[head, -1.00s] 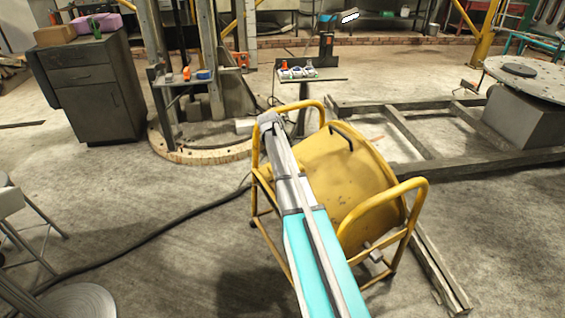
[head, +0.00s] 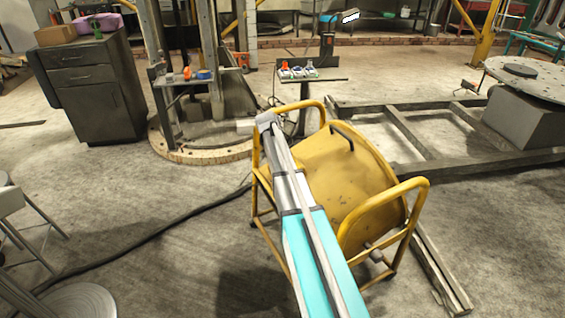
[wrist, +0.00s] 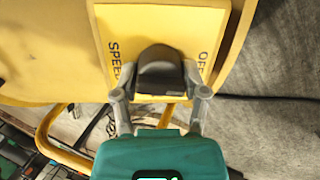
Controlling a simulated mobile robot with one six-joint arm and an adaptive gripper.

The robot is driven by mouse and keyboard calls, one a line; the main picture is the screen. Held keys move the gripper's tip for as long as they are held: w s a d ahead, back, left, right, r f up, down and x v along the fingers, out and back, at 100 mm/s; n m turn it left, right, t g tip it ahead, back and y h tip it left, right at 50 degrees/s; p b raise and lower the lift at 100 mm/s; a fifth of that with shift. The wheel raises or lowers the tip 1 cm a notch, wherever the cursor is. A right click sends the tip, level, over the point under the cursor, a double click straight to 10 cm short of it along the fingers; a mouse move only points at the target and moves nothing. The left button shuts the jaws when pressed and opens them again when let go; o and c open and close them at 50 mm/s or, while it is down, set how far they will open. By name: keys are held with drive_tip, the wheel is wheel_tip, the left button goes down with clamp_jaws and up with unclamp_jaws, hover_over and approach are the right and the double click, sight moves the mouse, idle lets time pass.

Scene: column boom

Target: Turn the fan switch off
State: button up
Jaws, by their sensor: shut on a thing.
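The fan (head: 345,180) is a yellow drum in a tubular frame, in the middle of the head view, partly behind my arm. In the wrist view its switch is a dark rounded knob (wrist: 160,68) on a yellow panel (wrist: 112,22). The panel reads "SPEED" to the left of the knob and "OFF" to the right. My gripper (wrist: 159,85) has one grey finger on each side of the knob and is shut on it. The knob's pointer direction cannot be told. In the head view the knob and fingertips are hidden.
A dark cabinet (head: 95,95) stands at the back left, and small tables with tools (head: 310,74) stand behind the fan. Metal beams (head: 410,135) lie to the right. A black cable (head: 150,233) crosses the floor at left. Open floor lies left of the fan.

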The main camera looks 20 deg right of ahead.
drive_tip(key=shift+d+n, duration=0.1)
drive_tip(key=shift+n, duration=0.5)
drive_tip(key=o, duration=1.1)
drive_tip(key=shift+o, duration=0.2)
